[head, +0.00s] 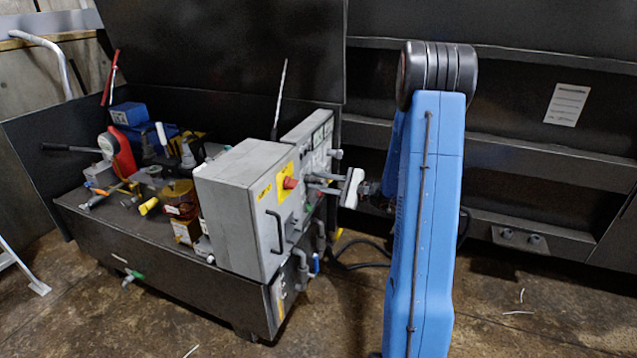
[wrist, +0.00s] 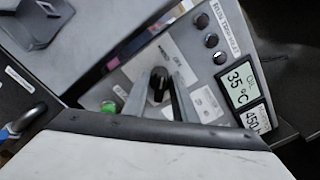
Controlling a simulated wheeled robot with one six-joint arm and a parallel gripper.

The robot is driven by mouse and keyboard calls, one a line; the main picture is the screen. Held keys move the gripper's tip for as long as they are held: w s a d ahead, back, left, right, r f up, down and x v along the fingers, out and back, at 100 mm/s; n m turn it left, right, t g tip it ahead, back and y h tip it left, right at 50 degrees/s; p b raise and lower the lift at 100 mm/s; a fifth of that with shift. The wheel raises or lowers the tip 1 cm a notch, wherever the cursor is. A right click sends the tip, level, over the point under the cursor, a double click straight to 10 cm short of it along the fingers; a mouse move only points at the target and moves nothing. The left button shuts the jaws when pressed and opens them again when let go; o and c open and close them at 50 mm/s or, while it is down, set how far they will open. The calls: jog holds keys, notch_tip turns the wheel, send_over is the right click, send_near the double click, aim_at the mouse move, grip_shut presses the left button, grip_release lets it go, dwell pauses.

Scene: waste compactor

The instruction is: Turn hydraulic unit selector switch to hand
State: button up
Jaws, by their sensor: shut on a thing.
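The hydraulic unit selector switch is a black knob (wrist: 158,84) on a light label plate in the middle of the wrist view. My gripper (wrist: 160,88) has one grey finger on each side of the knob and is shut on it. The knob points roughly up in the wrist view; the small lettering around it is too blurred to read. In the head view my gripper (head: 312,183) reaches left to the grey control panel (head: 300,140). The knob itself cannot be made out there.
A green button (wrist: 108,107) sits left of the knob. A 35 °C display (wrist: 240,84) and several black buttons (wrist: 211,40) are to the right. In the head view, a grey cabinet (head: 235,215) with a red emergency stop (head: 289,183) and black handle (head: 275,232) stands close to my gripper.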

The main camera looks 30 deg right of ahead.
jog(key=o, duration=0.7)
jog(key=v, duration=1.7)
jog(key=shift+s+d+f, duration=0.1)
jog(key=shift+s+d, duration=0.1)
jog(key=shift+a, duration=0.1)
